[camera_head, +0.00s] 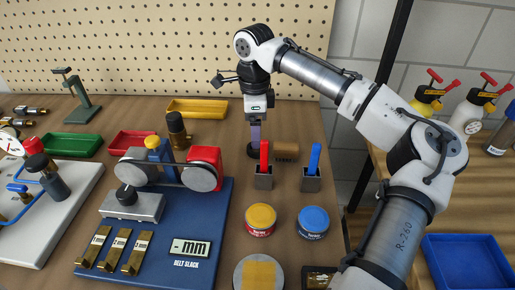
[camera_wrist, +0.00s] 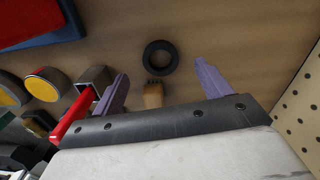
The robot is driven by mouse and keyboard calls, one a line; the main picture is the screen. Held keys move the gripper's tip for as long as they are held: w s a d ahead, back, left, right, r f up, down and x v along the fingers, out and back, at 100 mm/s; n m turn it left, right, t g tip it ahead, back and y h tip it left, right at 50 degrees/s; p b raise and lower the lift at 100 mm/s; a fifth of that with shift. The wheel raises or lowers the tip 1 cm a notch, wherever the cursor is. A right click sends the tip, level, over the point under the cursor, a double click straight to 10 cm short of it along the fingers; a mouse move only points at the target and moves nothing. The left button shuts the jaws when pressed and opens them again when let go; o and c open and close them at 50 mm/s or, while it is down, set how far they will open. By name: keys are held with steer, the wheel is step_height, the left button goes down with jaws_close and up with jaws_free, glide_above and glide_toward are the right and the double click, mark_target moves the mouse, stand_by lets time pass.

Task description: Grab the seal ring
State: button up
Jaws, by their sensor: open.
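The seal ring is a black ring lying flat on the wooden table, and it shows whole in the wrist view (camera_wrist: 160,58). In the head view only dark parts of the ring (camera_head: 252,153) show, behind and below my fingers. My gripper (camera_head: 256,143) points down above the ring. In the wrist view my two purple fingers (camera_wrist: 161,68) are spread wide and empty, with the ring between and slightly beyond their tips. I cannot tell the exact height of the fingertips over the table.
A red-handled tool in a metal holder (camera_head: 263,182) and a blue-handled one (camera_head: 311,184) stand in front. The blue belt board (camera_head: 210,215) is to the left. The pegboard (camera_head: 150,45) rises behind.

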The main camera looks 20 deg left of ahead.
steer(key=shift+d+f+p, duration=0.1)
steer(key=shift+f+p, duration=0.4)
steer(key=shift+f, duration=2.25)
steer(key=c, duration=1.1)
steer(key=shift+o, duration=0.2)
steer(key=shift+r, duration=0.1)
